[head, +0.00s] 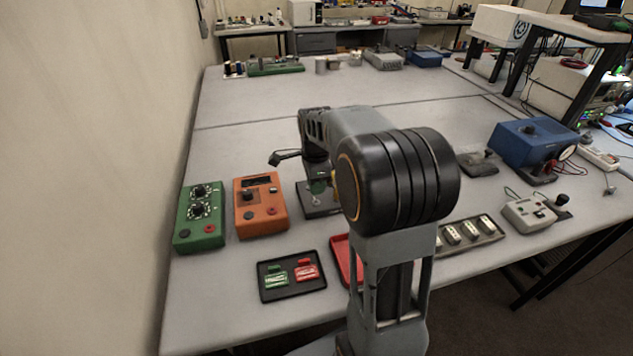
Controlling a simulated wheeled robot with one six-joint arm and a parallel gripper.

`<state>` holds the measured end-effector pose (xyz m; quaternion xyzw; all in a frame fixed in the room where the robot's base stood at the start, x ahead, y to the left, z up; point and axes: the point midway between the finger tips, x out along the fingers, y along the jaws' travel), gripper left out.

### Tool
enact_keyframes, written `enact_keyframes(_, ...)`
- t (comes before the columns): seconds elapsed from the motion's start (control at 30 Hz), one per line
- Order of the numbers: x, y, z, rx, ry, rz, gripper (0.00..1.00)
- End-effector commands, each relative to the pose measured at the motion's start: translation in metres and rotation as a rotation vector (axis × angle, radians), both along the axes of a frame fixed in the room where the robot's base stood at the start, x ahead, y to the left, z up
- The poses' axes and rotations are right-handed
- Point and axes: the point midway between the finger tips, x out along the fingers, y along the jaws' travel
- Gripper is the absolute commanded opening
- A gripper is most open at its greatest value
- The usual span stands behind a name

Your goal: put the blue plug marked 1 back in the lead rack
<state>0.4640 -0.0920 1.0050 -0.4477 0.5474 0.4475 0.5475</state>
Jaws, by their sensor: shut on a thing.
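My gripper (317,172) points down at the end of my arm, left of the picture's middle. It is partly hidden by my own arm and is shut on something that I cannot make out. It is over or close to a dark flat unit (318,208) with a green part and a pale part; I cannot tell whether they touch. I cannot make out the blue plug marked 1. I cannot tell for sure which thing is the lead rack.
A green box (200,218) with dials and an orange box (261,207) stand left. A black tray (291,276) holds green and red pieces. A red tray (341,258) is partly behind my arm. A socket strip (471,234) and blue instrument (535,143) stand right. The bench's middle is clear.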

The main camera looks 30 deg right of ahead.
Motion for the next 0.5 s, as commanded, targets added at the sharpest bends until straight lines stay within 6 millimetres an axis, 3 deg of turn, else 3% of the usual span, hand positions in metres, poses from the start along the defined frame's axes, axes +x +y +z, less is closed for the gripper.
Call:
enact_keyframes(0.2,0.000,0.000,-0.023,0.000,0.001,0.000,0.00)
enact_keyframes(0.5,0.000,0.000,-0.033,0.000,0.001,0.000,0.00)
